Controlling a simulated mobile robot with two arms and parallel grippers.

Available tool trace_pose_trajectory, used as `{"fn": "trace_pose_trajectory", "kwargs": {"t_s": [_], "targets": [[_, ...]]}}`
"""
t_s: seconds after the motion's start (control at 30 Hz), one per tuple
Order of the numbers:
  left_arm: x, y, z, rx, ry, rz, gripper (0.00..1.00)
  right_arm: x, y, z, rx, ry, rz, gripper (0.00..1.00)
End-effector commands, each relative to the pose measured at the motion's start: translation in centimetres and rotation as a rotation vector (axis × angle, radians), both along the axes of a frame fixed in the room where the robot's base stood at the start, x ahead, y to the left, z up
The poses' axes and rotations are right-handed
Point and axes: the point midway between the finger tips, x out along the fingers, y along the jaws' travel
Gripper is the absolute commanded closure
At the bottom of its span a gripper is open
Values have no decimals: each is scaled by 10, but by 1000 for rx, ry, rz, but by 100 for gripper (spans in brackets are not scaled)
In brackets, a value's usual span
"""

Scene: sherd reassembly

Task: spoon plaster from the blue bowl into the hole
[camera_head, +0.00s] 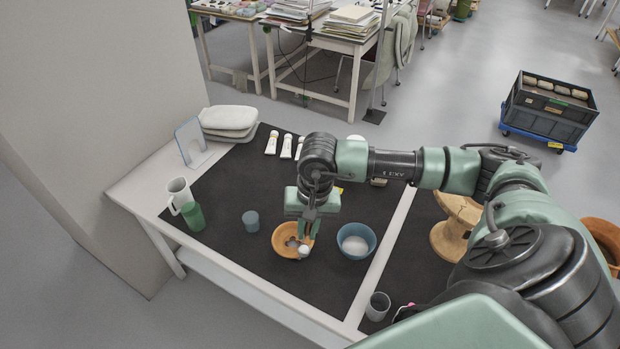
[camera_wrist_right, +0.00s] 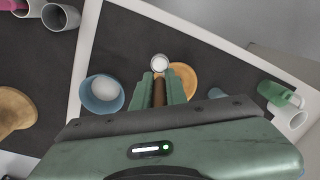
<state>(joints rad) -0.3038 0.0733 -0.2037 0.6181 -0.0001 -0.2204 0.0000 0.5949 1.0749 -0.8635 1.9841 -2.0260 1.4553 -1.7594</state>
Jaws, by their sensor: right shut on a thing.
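The blue bowl (camera_head: 369,243) stands on the dark mat with white plaster (camera_head: 355,245) in it. It also shows in the wrist view (camera_wrist_right: 113,106). The round orange-brown sherd piece (camera_head: 280,248) lies left of it, with a dark hole (camera_head: 291,242) near its middle. My right gripper (camera_head: 307,232) is shut on a spoon with a brown handle (camera_wrist_right: 159,92). The spoon's white-filled head (camera_wrist_right: 160,63) appears over or beside the near right rim of the piece in the head view. I cannot tell its exact height. My left gripper is not in view.
A small blue-grey cup (camera_head: 250,221), a green cup (camera_head: 193,217) and a white jug (camera_head: 179,193) stand to the left. Several white tubes (camera_head: 286,146) lie at the back. A grey cup (camera_head: 378,305) and a wooden stand (camera_head: 450,237) are to the right.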

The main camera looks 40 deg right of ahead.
Motion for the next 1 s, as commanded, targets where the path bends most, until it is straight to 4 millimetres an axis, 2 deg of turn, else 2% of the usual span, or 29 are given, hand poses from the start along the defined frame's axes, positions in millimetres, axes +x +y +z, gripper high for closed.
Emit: {"fn": "trace_pose_trajectory", "kwargs": {"t_s": [0.47,1.0], "targets": [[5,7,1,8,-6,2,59,44,-21,0,1,-2,-1,100],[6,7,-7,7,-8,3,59,93,-45,0,0,-1,-2,100]]}}
